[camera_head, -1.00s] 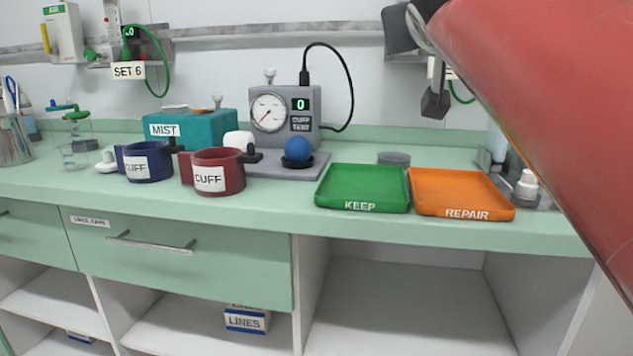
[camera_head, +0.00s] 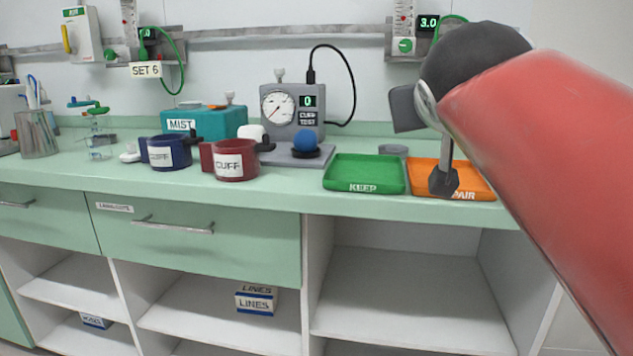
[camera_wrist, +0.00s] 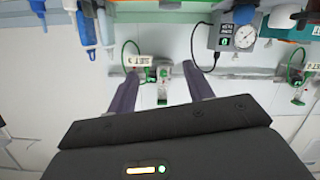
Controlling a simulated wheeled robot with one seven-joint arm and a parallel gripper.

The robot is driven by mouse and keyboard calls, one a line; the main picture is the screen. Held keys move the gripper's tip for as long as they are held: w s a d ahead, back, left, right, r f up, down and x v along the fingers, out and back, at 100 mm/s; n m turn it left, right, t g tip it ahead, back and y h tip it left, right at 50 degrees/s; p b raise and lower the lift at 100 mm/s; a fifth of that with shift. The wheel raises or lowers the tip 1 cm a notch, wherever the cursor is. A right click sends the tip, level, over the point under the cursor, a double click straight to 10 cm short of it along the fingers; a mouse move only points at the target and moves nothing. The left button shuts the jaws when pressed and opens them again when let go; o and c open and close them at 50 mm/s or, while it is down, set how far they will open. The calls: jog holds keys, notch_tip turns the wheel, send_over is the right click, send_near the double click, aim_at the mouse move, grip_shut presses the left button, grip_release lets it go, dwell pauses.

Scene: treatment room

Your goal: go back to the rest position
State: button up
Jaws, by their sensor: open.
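My gripper (camera_head: 443,182) shows at the end of my red arm in the head view, in front of the orange REPAIR tray (camera_head: 421,176) and partly covering it. In the wrist view its two fingers (camera_wrist: 160,85) are spread apart with nothing between them. They point toward the wall, with a green-knobbed wall fitting (camera_wrist: 162,92) visible between them. The orange tray and the green KEEP tray (camera_head: 364,173) both look empty in the visible part.
On the counter stand a blue cuff (camera_head: 184,152), a red cuff (camera_head: 222,174), a teal MIST box (camera_head: 215,124) and the cuff tester (camera_head: 278,127) with a blue ball (camera_head: 305,140). A metal rail (camera_head: 230,42) with fittings runs along the wall. The shelves below (camera_head: 410,290) have free room.

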jog(key=s+f+g+y, duration=0.1)
jog(key=s+f+g, duration=0.2)
jog(key=f, duration=0.9)
jog(key=s+f+g+y, duration=0.1)
jog(key=s+f+g, duration=0.2)
jog(key=s+f, duration=0.5)
jog(key=s+f+g+y, duration=0.1)
jog(key=s+f+g, duration=0.2)
jog(key=f, duration=1.3)
jog(key=s, duration=0.3)
jog(key=shift+f, duration=0.2)
